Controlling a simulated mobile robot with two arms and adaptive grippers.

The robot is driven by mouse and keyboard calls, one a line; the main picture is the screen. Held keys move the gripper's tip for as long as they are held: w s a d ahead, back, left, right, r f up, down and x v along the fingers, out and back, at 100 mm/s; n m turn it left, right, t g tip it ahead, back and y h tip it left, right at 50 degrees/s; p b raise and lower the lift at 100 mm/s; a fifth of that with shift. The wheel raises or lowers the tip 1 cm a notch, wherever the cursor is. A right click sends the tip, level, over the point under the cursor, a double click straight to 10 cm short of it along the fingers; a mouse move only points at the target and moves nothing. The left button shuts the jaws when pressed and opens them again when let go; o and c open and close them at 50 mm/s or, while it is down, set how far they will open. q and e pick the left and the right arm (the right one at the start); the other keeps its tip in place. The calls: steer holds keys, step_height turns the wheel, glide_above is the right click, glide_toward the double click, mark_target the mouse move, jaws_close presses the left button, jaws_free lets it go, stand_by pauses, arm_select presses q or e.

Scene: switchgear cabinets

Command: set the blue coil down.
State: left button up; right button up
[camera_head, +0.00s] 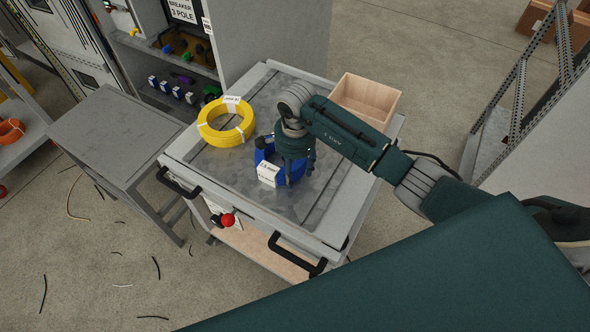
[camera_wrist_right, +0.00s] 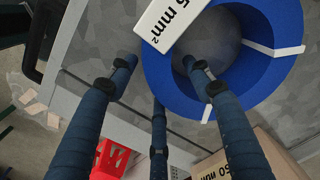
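The blue coil (camera_head: 292,174) with a white label is on the grey top of the wheeled cart (camera_head: 222,172), below my right gripper (camera_head: 293,150). In the right wrist view, the blue coil (camera_wrist_right: 228,103) fills the upper right, its label crossing the rim. My right gripper (camera_wrist_right: 158,72) has its fingers spread. One finger reaches over the coil's wall toward its hole, another is outside with a gap to the coil. The gripper looks open; contact of the remaining finger with the coil is unclear. My left gripper is not in view.
A yellow coil (camera_head: 211,136) lies on the cart beside the blue one. An open wooden box (camera_head: 366,98) stands at the cart's back right. A grey side table (camera_head: 117,134) and an open cabinet (camera_head: 270,40) are close by. Short wire pieces litter the floor.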

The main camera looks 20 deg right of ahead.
steer(key=shift+r, duration=0.2)
steer(key=shift+w+r, duration=0.1)
steer(key=shift+r, duration=0.15)
step_height(320, 180, up, 10)
steer(key=b, duration=0.3)
steer(key=shift+r, duration=0.25)
steer(key=shift+s+r, duration=0.2)
steer(key=shift+r, duration=0.3)
steer(key=shift+f, duration=0.1)
